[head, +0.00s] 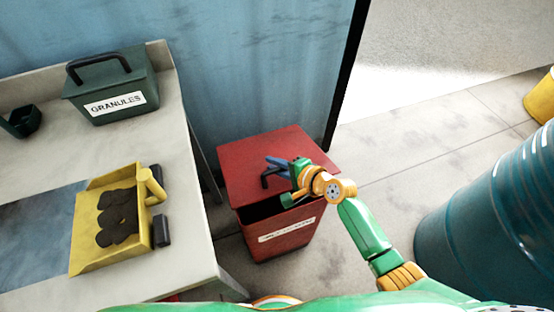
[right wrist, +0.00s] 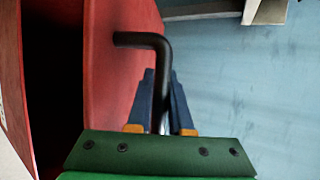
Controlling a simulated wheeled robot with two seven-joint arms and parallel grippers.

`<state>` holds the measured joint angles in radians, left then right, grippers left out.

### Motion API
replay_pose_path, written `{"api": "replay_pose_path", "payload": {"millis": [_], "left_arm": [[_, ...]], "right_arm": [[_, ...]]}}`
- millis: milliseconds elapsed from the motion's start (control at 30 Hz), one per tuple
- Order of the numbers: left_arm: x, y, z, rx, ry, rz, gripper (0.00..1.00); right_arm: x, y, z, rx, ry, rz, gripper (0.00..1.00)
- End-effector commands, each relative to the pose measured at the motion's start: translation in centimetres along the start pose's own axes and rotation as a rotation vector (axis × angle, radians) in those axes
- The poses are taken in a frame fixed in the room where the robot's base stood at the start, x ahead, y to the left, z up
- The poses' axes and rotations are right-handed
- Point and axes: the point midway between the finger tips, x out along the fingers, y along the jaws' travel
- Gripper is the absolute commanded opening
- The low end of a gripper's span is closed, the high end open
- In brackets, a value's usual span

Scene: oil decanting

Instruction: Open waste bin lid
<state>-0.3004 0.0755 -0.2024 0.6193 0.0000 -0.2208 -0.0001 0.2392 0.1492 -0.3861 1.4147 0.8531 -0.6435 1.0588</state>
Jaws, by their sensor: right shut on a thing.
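The red waste bin (head: 285,240) stands on the floor right of the table, with a pale label on its front. Its red lid (head: 262,150) is raised at the front, leaving a dark gap between lid and bin. The gap also shows at the left in the right wrist view. My right gripper (head: 278,168) is at the lid's black handle (right wrist: 140,39). In the right wrist view its blue fingers (right wrist: 164,100) are closed around the handle's bar. My left gripper is not in view.
A pale table (head: 190,215) at left holds a green granules box (head: 112,82), a yellow dustpan (head: 82,250) with dark lumps and a small green container (head: 20,122). A blue wall (head: 270,60) is behind the bin. A teal drum (head: 490,220) stands at right; floor between is clear.

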Motion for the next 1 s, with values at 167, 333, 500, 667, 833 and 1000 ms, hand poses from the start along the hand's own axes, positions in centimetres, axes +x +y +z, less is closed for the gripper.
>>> {"api": "replay_pose_path", "payload": {"millis": [167,333,500,667,833,1000], "left_arm": [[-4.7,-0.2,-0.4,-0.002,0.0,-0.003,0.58],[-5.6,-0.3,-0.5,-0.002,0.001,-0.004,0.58],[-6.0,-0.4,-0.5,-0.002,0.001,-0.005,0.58],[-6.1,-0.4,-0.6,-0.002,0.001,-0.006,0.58],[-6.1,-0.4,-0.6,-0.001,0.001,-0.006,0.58],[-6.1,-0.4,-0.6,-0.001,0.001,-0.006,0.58]], "right_arm": [[-0.4,-4.1,0.1,0.044,-0.001,0.104,0.0],[0.2,-5.5,-0.1,0.061,-0.001,0.143,0.0],[0.5,-6.5,-0.2,0.06,0.0,0.142,0.0],[0.7,-6.9,-0.3,0.059,0.0,0.141,0.0],[0.7,-7.0,-0.3,0.059,0.0,0.14,0.0],[0.7,-7.0,-0.4,0.059,0.0,0.14,0.0]]}}
